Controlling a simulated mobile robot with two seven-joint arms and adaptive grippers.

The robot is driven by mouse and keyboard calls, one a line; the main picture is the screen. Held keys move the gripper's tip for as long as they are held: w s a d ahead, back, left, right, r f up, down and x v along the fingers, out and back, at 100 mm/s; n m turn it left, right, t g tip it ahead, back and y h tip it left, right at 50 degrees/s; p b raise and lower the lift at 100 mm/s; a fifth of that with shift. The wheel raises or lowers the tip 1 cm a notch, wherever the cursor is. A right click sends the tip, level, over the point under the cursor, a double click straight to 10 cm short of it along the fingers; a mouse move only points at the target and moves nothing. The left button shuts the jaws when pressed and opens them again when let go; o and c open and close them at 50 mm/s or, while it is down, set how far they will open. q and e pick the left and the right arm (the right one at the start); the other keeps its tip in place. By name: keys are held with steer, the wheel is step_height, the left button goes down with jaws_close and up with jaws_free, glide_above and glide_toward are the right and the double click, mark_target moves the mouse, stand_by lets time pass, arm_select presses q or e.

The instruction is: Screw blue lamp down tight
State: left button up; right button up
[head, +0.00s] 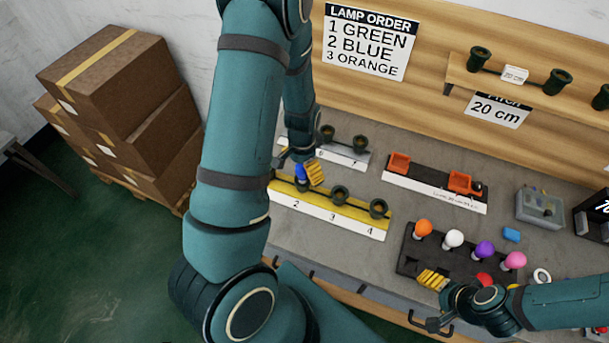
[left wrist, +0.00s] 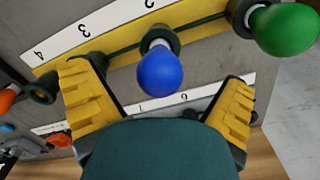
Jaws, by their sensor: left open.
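The blue lamp (left wrist: 160,72) stands in the dark socket at position 2 of the yellow socket strip (left wrist: 115,48). My left gripper (left wrist: 160,105) is open, with its yellow fingers on either side of the blue lamp and apart from it. In the head view the blue lamp (head: 300,172) shows beside my left gripper (head: 312,174), partly covered by it. A green lamp (left wrist: 285,28) sits in the neighbouring socket. My right gripper (head: 432,281) is over the dark lamp tray (head: 409,258); whether its fingers are apart is unclear.
The tray holds orange (head: 423,228), white (head: 453,238), purple (head: 484,250) and pink (head: 514,260) lamps, plus a red one (head: 484,280). Sockets 3 and 4 (head: 377,208) are empty. A grey socket strip (head: 345,155) lies behind the yellow one. Cardboard boxes (head: 110,70) stand at left.

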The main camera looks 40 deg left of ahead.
arm_select(q)
steer(key=c, duration=1.4)
steer(key=m+b, duration=0.1)
steer(key=m, duration=0.3)
arm_select(e)
steer(key=shift+f, duration=0.55)
arm_select(q)
steer(key=shift+m, duration=0.4)
